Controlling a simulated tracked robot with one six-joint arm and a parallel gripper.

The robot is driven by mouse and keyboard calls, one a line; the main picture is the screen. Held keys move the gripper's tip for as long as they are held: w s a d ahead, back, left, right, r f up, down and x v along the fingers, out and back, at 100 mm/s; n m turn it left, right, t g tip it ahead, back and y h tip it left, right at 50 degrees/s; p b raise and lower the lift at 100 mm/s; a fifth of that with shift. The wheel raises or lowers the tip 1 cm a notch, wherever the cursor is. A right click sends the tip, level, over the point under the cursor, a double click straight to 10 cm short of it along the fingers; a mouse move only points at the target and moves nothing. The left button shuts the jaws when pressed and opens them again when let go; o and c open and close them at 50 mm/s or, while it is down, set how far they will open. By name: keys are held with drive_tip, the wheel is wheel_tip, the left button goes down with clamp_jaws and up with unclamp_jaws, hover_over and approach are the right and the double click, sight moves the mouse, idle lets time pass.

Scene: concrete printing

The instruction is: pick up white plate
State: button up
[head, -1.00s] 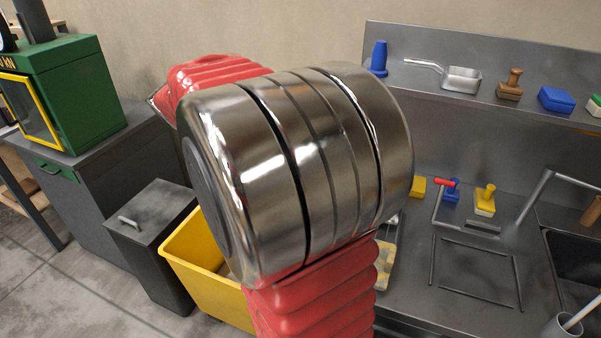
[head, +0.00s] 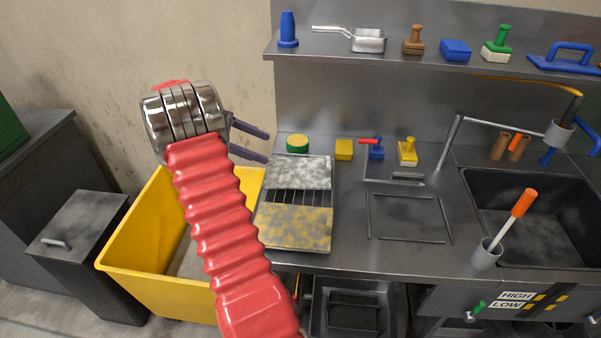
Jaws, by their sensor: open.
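A white, grey-mottled plate (head: 298,172) lies flat at the back of a dark slatted rack (head: 297,198) on the left end of the steel counter. My gripper (head: 266,147) is open and empty, its two dark fingers pointing right. In the picture it is just up and left of the white plate, apart from it. How high it is above the counter is hard to tell. My red arm sleeve covers part of the yellow bin.
A yellow-mottled plate (head: 295,228) lies at the front of the rack. A green-and-yellow round item (head: 297,144) and a yellow block (head: 344,150) stand behind. The yellow bin (head: 140,272) is left of the counter; a sink (head: 530,215) is at right.

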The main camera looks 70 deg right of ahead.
drive_tip(key=s+d+f, duration=0.1)
drive_tip(key=d, duration=0.1)
drive_tip(key=s+d+f+g, duration=0.1)
drive_tip(key=s, duration=0.1)
drive_tip(key=s+d+f+g, duration=0.1)
drive_tip(key=d+f, duration=0.1)
drive_tip(key=shift+s+d+y, duration=0.35)
drive_tip(key=shift+s+y, duration=0.05)
drive_tip(key=shift+f, duration=0.1)
approach(321, 171)
drive_tip(key=s+r, duration=0.1)
drive_tip(key=s, duration=0.1)
drive_tip(key=s+r, duration=0.1)
drive_tip(key=shift+s+d+r, duration=0.25)
drive_tip(key=shift+s+r, duration=0.15)
drive_tip(key=shift+s+d+f, duration=0.1)
drive_tip(key=shift+s, duration=0.1)
drive_tip(key=shift+x, duration=2.6)
drive_tip(key=shift+d, duration=0.2)
